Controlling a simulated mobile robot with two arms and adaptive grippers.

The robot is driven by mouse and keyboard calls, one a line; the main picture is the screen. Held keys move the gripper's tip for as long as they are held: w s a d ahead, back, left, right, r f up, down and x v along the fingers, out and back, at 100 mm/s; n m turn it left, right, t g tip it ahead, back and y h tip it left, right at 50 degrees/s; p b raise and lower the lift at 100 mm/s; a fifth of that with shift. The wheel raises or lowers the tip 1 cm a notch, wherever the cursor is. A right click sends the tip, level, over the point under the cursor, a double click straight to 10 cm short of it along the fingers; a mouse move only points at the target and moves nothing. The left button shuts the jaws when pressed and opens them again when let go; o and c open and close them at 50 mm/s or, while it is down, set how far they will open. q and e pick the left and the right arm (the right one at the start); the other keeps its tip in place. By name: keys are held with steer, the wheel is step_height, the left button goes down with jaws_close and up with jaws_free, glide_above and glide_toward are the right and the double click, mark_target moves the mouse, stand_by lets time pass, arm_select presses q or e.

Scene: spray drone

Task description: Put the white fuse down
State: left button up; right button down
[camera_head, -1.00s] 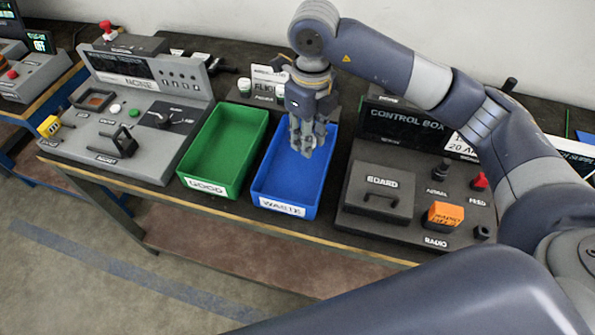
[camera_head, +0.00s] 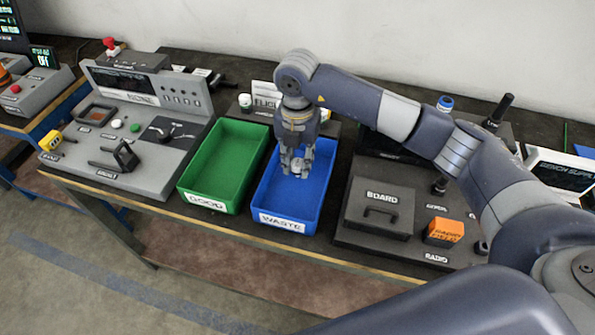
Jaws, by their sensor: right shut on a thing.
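My right gripper (camera_head: 297,170) points down inside the blue bin labelled WASTE (camera_head: 281,222). It is shut on a small whitish thing, the white fuse (camera_head: 298,168), which shows between the fingertips. The fingers hide part of the fuse, and I cannot tell whether it touches the bin floor. The green bin labelled GOOD (camera_head: 207,202) stands just left of the blue bin and looks empty. My left gripper is not in view.
A grey machine panel (camera_head: 150,180) stands left of the green bin. Right of the blue bin is the dark control box with a BOARD lid (camera_head: 380,205) and an orange block (camera_head: 443,232). A blue-capped container (camera_head: 445,103) stands behind. My right arm spans the control box.

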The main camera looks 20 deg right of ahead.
mark_target(297, 171)
step_height(297, 171, down, 4)
steer(key=shift+f+p, duration=0.2)
steer(key=shift+p, duration=0.3)
steer(key=shift+f, duration=0.1)
steer(key=shift+f, duration=0.2)
steer(key=c, duration=1.3)
jaws_free()
steer(key=shift+r, duration=0.1)
steer(key=shift+r, duration=0.15)
steer(key=shift+w+r, duration=0.1)
steer(key=shift+r, duration=0.2)
step_height(297, 171, up, 11)
steer(key=b, duration=0.3)
steer(key=shift+r, duration=0.2)
